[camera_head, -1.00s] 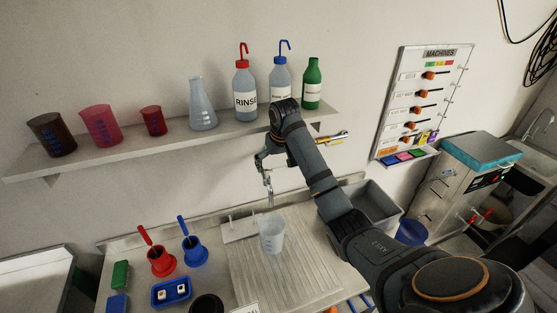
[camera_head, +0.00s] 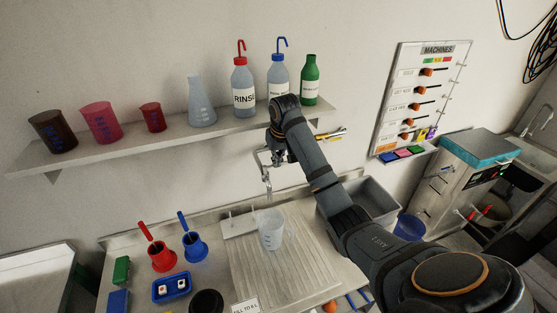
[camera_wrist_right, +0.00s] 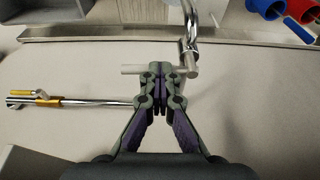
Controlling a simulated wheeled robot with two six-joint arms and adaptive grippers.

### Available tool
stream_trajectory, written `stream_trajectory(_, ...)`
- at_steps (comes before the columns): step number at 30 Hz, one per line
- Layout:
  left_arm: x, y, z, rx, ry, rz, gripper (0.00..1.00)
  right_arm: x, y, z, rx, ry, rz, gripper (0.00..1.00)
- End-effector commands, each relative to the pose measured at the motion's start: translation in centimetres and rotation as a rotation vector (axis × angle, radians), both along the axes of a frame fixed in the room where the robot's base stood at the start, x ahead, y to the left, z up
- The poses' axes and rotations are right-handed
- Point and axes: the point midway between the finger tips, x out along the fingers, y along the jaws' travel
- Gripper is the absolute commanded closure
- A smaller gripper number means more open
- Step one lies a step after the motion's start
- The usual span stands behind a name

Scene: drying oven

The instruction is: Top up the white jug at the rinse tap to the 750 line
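The white jug (camera_head: 271,230), translucent with faint marks, stands upright on the ribbed drainboard (camera_head: 300,270), below the rinse tap (camera_head: 267,184). Its water level and the 750 line are too small to read, and I cannot tell if water runs. My right gripper (camera_head: 266,160) is at the top of the tap by the wall. In the right wrist view my right gripper (camera_wrist_right: 160,68) has its fingers together, with the tap's bar-shaped handle (camera_wrist_right: 129,69) crossing behind the fingertips; contact is unclear. The tap's chrome body (camera_wrist_right: 189,48) is just beyond. My left gripper is out of view.
A shelf (camera_head: 160,143) above holds beakers, a flask and bottles, including the RINSE bottle (camera_head: 243,97). Red (camera_head: 161,257) and blue (camera_head: 195,247) pots and a blue tray (camera_head: 172,288) stand left of the drainboard. A grey basin (camera_head: 370,200) lies right, below my arm.

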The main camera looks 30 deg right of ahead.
Motion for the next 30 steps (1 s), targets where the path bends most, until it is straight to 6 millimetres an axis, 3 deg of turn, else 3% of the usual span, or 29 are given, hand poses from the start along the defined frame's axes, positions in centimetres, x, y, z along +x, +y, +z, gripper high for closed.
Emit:
stream_trajectory(5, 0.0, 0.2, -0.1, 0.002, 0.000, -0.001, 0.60, -0.1, 0.3, -0.5, 0.006, 0.005, -0.026, 1.00)
stream_trajectory(13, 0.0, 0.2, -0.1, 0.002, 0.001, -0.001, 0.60, -0.9, 1.0, -0.5, 0.006, 0.006, -0.285, 1.00)
stream_trajectory(30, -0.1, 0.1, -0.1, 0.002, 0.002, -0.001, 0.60, -1.3, 1.2, -0.6, 0.005, 0.010, -0.388, 1.00)
